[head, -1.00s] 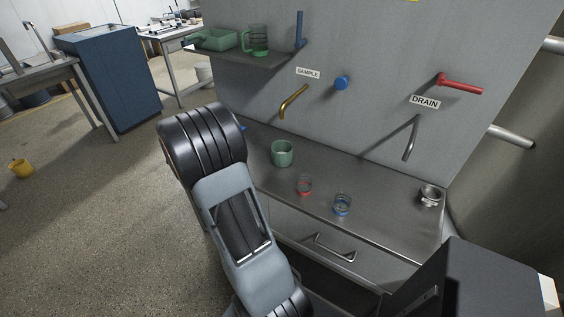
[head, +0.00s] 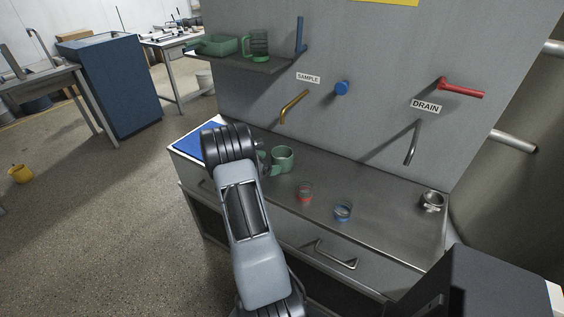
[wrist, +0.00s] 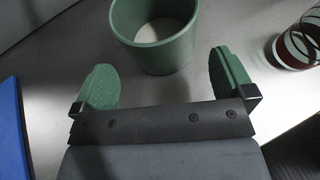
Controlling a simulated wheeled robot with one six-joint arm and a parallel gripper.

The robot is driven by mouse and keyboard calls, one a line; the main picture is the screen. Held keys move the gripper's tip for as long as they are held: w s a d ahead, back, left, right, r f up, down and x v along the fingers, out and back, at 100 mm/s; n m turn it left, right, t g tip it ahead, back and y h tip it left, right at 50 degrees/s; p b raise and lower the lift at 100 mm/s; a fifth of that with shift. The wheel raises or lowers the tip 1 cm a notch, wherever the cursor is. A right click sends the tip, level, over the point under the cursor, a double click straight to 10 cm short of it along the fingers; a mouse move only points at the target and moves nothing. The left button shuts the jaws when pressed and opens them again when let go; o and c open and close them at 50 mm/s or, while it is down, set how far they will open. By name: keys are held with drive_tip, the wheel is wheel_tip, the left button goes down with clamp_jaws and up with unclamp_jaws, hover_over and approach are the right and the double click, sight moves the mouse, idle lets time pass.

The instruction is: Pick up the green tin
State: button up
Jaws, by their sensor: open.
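The green tin (head: 284,158) stands upright on the steel counter, open at the top. In the wrist view the tin (wrist: 155,55) is at the top middle, its rim cut off by the picture edge. My gripper (wrist: 163,78) is open, with one green-padded finger to the lower left of the tin and one to its right. The fingers are apart from each other and nothing is held. In the head view my arm hides most of the gripper, just left of the tin.
A glass with red (head: 305,192) and a glass with blue (head: 343,210) stand right of the tin. A small metal cup (head: 432,201) is at the counter's right end. A blue mat (head: 200,143) lies at the left end. A brass tap (head: 293,106) juts out above the tin.

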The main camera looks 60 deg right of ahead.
sight(274, 162)
drive_tip(key=shift+p+x, duration=0.45)
drive_tip(key=shift+x, duration=2.15)
drive_tip(key=shift+f, duration=0.15)
drive_tip(key=c, duration=0.8)
